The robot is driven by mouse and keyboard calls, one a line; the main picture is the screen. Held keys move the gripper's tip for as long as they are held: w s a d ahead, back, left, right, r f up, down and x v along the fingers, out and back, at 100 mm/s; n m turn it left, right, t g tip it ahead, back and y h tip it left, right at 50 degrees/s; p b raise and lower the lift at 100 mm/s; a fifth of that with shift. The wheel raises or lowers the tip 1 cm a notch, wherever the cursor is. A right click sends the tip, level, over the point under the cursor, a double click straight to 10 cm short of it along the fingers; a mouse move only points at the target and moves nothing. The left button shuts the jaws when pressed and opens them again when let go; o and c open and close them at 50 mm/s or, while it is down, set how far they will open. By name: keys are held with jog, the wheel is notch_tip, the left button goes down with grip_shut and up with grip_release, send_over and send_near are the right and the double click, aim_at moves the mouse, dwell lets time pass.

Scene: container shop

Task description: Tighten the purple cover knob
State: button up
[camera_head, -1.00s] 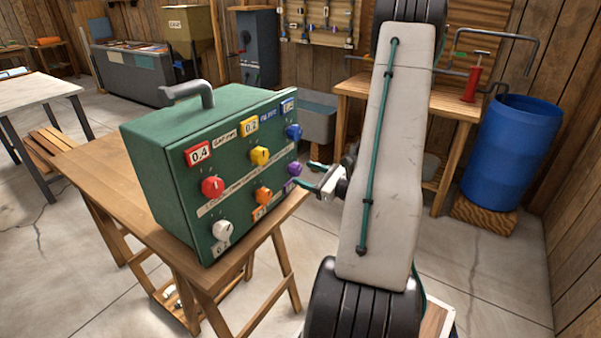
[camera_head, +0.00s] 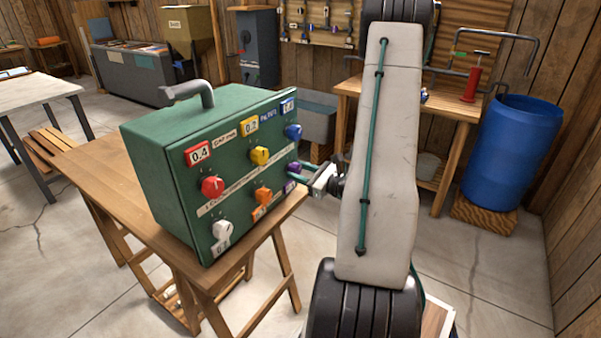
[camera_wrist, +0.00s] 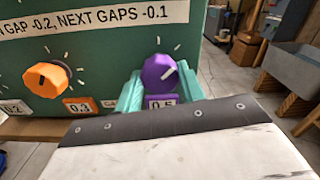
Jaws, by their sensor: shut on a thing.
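The purple knob (camera_wrist: 160,73) sits at the lower right of the green box's front panel, with a white pointer line aimed to the upper right in the wrist view. A purple tag reading about 0.5 (camera_wrist: 161,102) is below it. In the head view the purple knob (camera_head: 294,168) is partly hidden by my gripper. My gripper (camera_wrist: 158,86) has its teal fingers on both sides of the purple knob, shut on it. It also shows in the head view (camera_head: 303,172), reaching the panel from the right.
The green box (camera_head: 165,190) stands on a wooden trestle table (camera_head: 90,185). An orange knob (camera_wrist: 46,79) is left of the purple one; red (camera_head: 212,187), yellow (camera_head: 259,155), blue (camera_head: 293,131) and white (camera_head: 222,230) knobs are nearby. A blue barrel (camera_head: 508,150) stands right.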

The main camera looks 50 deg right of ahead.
jog(key=m, duration=1.3)
jog(key=shift+m, duration=0.4)
jog(key=shift+d+m, duration=0.1)
jog(key=shift+m, duration=1.8)
jog(key=o, duration=1)
